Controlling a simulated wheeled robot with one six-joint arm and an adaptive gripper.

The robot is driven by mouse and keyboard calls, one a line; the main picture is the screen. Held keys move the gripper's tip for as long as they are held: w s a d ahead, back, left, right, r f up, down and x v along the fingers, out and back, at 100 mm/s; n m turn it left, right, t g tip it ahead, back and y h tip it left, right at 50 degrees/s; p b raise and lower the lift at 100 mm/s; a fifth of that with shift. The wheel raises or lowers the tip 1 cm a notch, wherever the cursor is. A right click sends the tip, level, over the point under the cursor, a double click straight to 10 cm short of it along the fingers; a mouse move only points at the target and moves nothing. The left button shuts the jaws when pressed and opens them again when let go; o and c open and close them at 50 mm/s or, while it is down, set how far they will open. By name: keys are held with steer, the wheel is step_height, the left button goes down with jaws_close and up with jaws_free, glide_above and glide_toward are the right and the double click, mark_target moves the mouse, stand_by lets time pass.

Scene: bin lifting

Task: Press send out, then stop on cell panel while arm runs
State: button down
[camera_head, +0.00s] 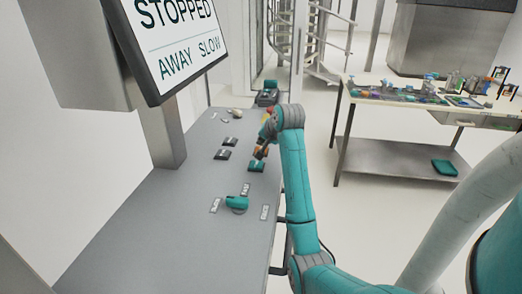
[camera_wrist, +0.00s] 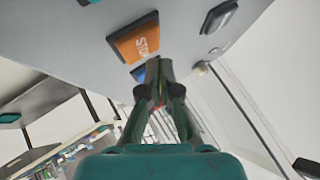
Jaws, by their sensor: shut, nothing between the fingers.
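The grey cell panel (camera_head: 150,215) carries several small buttons and a teal knob (camera_head: 237,203). The screen (camera_head: 172,40) above it reads "STOPPED" and "AWAY SLOW". In the wrist view an orange button (camera_wrist: 138,40) with partly visible "STO" lettering is close to my gripper (camera_wrist: 154,66), which is shut and empty. A small blue piece (camera_wrist: 138,74) shows beside the fingertips, partly hidden. Whether the fingertips touch the orange button cannot be told.
Dark-framed buttons (camera_head: 224,155) sit left of my gripper. A workbench (camera_head: 345,85) with several small items stands to the right, with open floor between.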

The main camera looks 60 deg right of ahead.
steer(key=shift+r, duration=2.45)
steer(key=shift+s, duration=0.1)
